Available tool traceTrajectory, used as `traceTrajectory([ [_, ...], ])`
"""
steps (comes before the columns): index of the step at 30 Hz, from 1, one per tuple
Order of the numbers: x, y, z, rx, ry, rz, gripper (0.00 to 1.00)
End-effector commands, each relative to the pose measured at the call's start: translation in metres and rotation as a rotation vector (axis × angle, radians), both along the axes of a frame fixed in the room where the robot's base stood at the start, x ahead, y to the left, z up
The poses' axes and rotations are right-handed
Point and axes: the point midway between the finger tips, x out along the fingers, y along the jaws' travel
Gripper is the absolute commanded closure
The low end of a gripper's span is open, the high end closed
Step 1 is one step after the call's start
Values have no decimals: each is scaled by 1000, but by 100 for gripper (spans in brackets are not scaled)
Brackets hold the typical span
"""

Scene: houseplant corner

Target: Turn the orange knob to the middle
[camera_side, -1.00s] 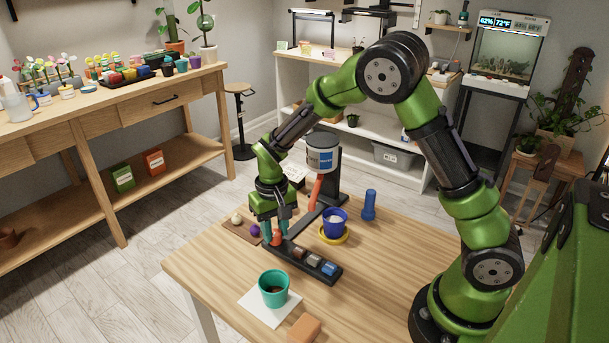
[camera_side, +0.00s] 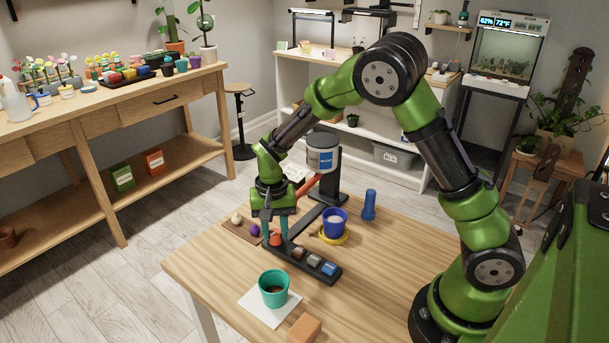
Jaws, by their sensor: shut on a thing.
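The orange knob (camera_side: 276,239) sits at the far left end of a black strip (camera_side: 287,245) on the wooden table. Further along the strip are a brown, a grey and a blue part. My gripper (camera_side: 275,238) points down at the orange knob, with one teal finger on either side of it, and is shut on it. The fingers hide part of the knob, and I cannot read its pointer or any marks.
A blue pot (camera_side: 335,222) on a yellow saucer (camera_side: 331,240) stands right of the strip. A teal pot (camera_side: 273,288) stands on white paper in front. A blue cylinder (camera_side: 369,205) and a terracotta block (camera_side: 304,328) stand nearby. A grey container (camera_side: 322,152) is on a black stand behind.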

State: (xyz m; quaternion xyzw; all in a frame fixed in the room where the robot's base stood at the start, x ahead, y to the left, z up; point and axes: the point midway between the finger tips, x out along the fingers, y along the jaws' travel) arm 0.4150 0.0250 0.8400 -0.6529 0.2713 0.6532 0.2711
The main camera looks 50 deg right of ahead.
Motion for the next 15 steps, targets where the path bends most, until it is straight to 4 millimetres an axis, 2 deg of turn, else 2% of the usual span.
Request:
traceTrajectory([
  [5,0,0,1,0,-1,0,98],
  [6,0,0,1,0,-1,0,66],
  [11,0,0,1,0,-1,1,42],
  [15,0,0,0,0,-1,1,42],
])
